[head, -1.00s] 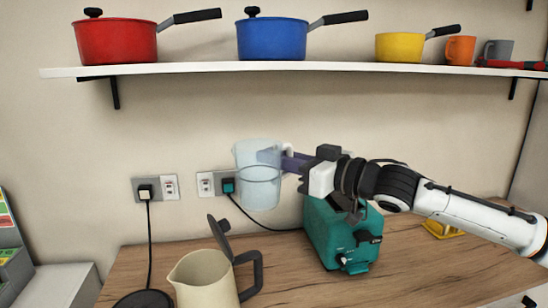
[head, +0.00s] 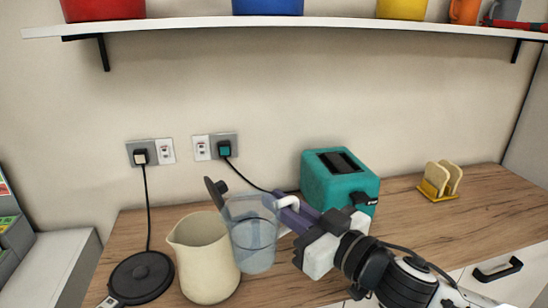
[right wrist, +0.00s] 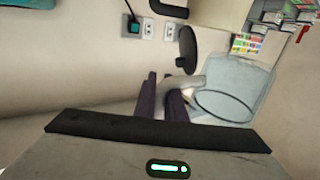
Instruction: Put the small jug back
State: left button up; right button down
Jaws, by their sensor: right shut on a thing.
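The small jug (head: 253,248) is clear, pale blue and see-through, with a ring line around it, and looks upright in the head view. My right gripper (head: 290,212) is shut on its pale handle, with the purple fingers around it. The jug is over the counter, just right of the cream kettle; I cannot tell whether its base touches the wood. In the right wrist view the jug (right wrist: 232,85) is to the right of the fingers (right wrist: 165,98). My left gripper is not in view.
A black round base (head: 141,277) is at the left. A teal toaster (head: 340,182) and yellow toast rack (head: 436,182) stand behind.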

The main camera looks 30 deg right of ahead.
jog(key=s+a+f+m+h, duration=0.2)
jog(key=s+a+f+h, duration=0.1)
jog(key=s+f, duration=0.8)
jog(key=shift+a+f+h, duration=0.4)
jog(key=shift+f, duration=0.1)
